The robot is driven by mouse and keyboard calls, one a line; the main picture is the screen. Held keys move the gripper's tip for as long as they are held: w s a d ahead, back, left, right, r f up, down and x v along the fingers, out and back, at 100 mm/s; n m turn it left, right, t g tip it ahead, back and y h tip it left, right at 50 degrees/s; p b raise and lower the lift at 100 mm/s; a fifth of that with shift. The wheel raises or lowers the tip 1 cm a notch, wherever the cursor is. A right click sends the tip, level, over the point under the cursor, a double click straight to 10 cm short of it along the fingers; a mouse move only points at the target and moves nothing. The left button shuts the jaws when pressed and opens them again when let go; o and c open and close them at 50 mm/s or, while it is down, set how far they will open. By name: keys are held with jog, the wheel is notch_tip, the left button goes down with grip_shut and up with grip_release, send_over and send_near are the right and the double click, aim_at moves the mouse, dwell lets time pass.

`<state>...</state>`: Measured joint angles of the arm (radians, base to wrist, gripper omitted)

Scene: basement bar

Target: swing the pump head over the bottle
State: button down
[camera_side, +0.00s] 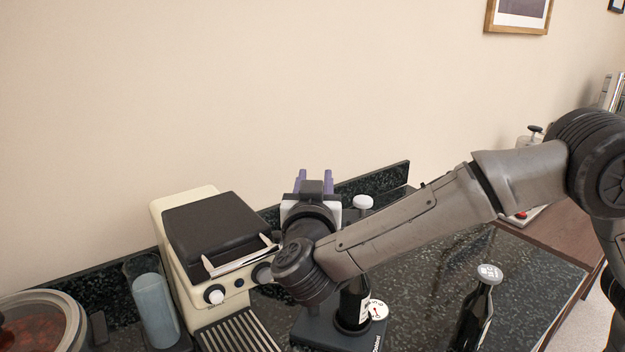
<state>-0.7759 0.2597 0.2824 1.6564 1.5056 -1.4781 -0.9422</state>
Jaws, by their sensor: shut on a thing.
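My gripper (314,183) is beyond my wrist, with two purple fingers pointing up in the picture and away from the camera. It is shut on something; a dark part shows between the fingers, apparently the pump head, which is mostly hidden. A dark bottle (352,306) with a white label stands upright on the dark stand base (322,334), below my forearm. My arm covers its neck and top, so I cannot tell how the pump head sits relative to its mouth. A round white gauge (378,309) is beside the bottle.
A cream coffee machine (180,212) stands left of my gripper, beside a tall pale-blue cup (154,312) and a round pot (35,322). A second dark bottle (472,322) stands front right. A white knob (362,202) shows behind my arm. The counter (530,262) at right is clear.

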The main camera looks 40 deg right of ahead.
jog(key=shift+r, duration=0.15)
dwell(0.3)
jog(key=c, duration=0.5)
grip_release()
jog(key=shift+s+a, duration=0.35)
jog(key=shift+s, duration=0.05)
jog(key=shift+s+a+r, duration=0.35)
jog(key=shift+s+a, duration=0.3)
jog(key=shift+s, duration=0.15)
jog(key=shift+r, duration=3.15)
